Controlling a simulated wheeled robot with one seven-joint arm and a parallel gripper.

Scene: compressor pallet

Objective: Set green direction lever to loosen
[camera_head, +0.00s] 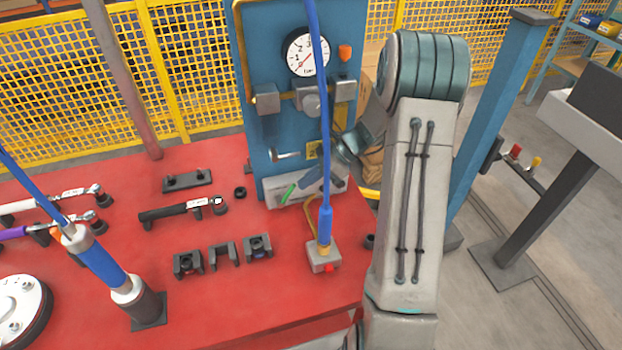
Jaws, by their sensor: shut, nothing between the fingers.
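The green direction lever (289,193) is a short bright-green handle at the front of a grey block (276,187), at the foot of the blue panel. It slants, with its upper end to the right.
The blue panel (262,140) carries a round gauge (307,54). A blue hose (322,110) hangs in front, down to a grey block with a red button (329,268). The red table (230,300) holds black clamps (223,253) and wrenches (175,211).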

